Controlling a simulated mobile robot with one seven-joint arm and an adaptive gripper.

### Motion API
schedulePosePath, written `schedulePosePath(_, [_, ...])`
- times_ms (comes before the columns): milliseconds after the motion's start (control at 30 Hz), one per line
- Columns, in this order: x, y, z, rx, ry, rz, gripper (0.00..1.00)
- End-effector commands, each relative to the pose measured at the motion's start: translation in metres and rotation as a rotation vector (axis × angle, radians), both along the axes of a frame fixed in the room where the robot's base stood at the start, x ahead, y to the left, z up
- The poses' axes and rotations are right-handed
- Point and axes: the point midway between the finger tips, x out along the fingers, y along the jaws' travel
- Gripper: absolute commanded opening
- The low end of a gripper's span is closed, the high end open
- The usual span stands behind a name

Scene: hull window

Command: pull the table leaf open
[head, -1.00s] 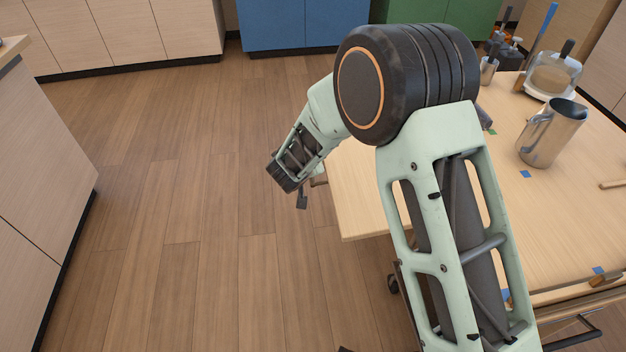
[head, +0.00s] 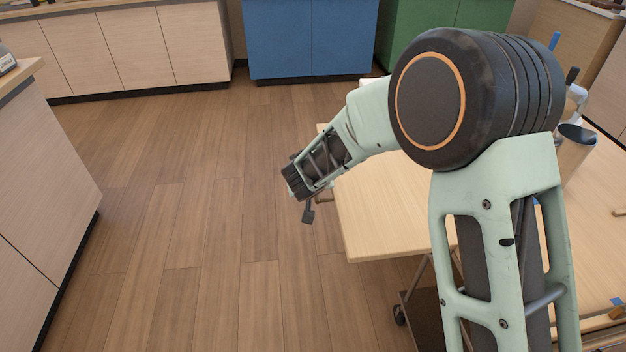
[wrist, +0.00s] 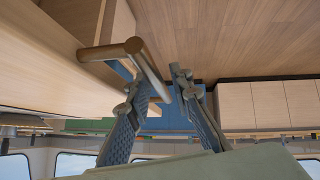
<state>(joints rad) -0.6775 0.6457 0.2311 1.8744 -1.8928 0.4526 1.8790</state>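The pale wood table leaf (head: 395,215) juts out at the left side of the table in the head view. Its underside or edge fills the left of the wrist view (wrist: 35,80). A brown bar handle (wrist: 150,68) stands off the leaf on a post in the wrist view; only a small part of the handle (head: 325,197) shows in the head view. My gripper (wrist: 162,78) has its two fingers on either side of the bar, with a gap visible at the right finger. In the head view my gripper (head: 307,213) hangs beside the leaf's left edge, its fingers mostly hidden.
A metal pitcher (head: 574,152) stands on the table (head: 600,240) at the right, partly behind my arm. The wood floor (head: 190,230) left of the leaf is clear. A pale cabinet (head: 45,200) stands at the left edge; blue cabinets (head: 308,40) stand at the back.

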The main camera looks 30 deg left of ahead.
Motion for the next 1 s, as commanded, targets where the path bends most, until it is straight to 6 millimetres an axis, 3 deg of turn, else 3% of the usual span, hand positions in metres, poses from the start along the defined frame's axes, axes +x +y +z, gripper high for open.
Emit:
schedulePosePath(633, [-0.065, -0.028, 0.07, 0.002, -0.002, 0.001, 0.2])
schedulePosePath(1000, [-0.078, -0.033, 0.082, 0.001, 0.0, 0.001, 0.2])
